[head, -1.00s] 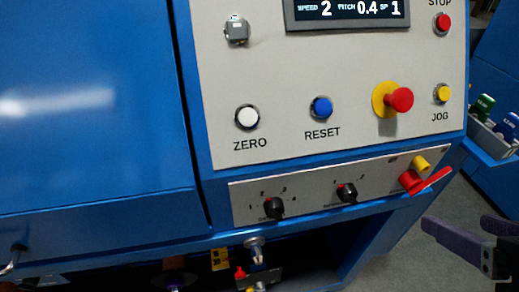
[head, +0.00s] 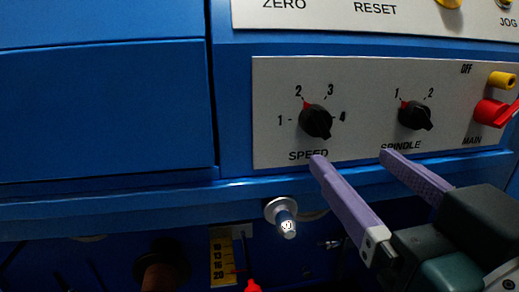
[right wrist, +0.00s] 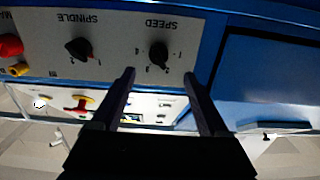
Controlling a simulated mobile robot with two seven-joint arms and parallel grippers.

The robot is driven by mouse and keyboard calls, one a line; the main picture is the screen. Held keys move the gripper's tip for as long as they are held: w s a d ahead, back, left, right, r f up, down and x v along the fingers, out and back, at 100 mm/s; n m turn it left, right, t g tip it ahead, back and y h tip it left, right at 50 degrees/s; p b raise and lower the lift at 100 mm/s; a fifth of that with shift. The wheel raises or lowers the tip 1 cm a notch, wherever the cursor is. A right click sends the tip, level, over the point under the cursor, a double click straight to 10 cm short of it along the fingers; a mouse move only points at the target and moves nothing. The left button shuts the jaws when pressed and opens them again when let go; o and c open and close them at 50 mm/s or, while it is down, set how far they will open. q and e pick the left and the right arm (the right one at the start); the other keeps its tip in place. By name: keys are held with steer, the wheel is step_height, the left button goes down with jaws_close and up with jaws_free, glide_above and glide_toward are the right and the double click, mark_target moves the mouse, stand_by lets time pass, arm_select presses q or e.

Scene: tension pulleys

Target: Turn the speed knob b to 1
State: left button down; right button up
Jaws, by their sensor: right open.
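The black speed knob (head: 316,122) sits on the pale lower panel above the label SPEED, with marks 1, 2, 3 and a partly hidden fourth around it. Its red pointer end is toward the 2. My right gripper (head: 350,155) is open and empty, its two purple fingers apart below the knob and to its right in the head view. In the right wrist view, which is upside down, the speed knob (right wrist: 158,55) shows just beyond the gap between the open fingertips (right wrist: 159,73). My left gripper is not in view.
The black spindle knob (head: 415,115) stands to the right, red pointer toward 1. A red main switch handle (head: 492,112) and yellow post (head: 501,80) stick out at the far right. A metal fitting (head: 283,217) juts out below the panel. Blue cabinet doors (head: 105,110) lie left.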

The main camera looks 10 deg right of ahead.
mark_target(323, 129)
steer(key=w+p, duration=0.1)
steer(key=w, duration=0.8)
steer(key=shift+w+r, duration=0.1)
steer(key=shift+w, duration=0.25)
steer(key=shift+a, duration=0.1)
jaws_close()
